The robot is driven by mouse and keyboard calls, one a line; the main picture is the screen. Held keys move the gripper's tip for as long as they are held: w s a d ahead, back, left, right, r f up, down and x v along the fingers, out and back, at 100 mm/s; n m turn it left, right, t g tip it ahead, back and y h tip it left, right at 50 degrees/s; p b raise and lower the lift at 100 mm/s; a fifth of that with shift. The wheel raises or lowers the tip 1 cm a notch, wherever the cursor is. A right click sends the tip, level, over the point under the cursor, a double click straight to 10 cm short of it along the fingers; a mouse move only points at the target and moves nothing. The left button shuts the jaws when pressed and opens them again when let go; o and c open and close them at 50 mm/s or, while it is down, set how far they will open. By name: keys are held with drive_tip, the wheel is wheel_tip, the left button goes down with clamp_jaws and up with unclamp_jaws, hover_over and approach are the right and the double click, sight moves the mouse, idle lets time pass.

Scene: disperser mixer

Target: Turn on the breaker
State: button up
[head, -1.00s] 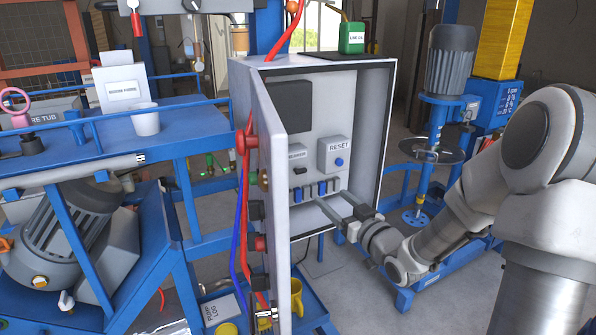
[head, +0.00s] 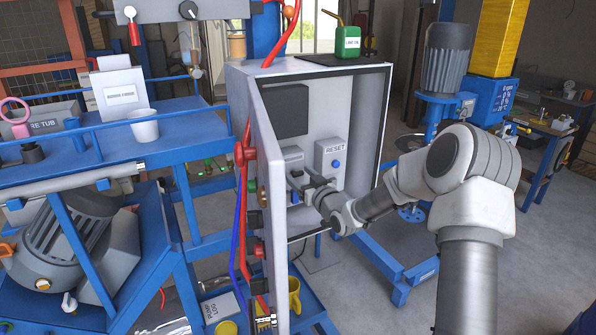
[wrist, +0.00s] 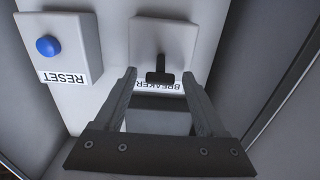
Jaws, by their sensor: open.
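The breaker (wrist: 175,42) is a light grey box with a dark T-shaped lever (wrist: 160,72) and a "BREAKER" label, shown upside down in the wrist view. In the head view the breaker box (head: 292,154) is on the cabinet's back panel, partly hidden by my gripper. My gripper (head: 299,180) is inside the open cabinet (head: 368,120). In the wrist view my gripper (wrist: 160,80) is open, with one finger on each side of the lever. The lever lies between the fingertips, and I see no clear contact.
A box labelled "RESET" (wrist: 60,40) with a blue button (wrist: 47,46) is beside the breaker. The open cabinet door (head: 268,200) stands at the left, with red and blue cables outside. The cabinet's right wall is close to my arm.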

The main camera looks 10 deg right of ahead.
drive_tip(key=shift+w+a, duration=0.15)
drive_tip(key=shift+w, duration=0.35)
clamp_jaws()
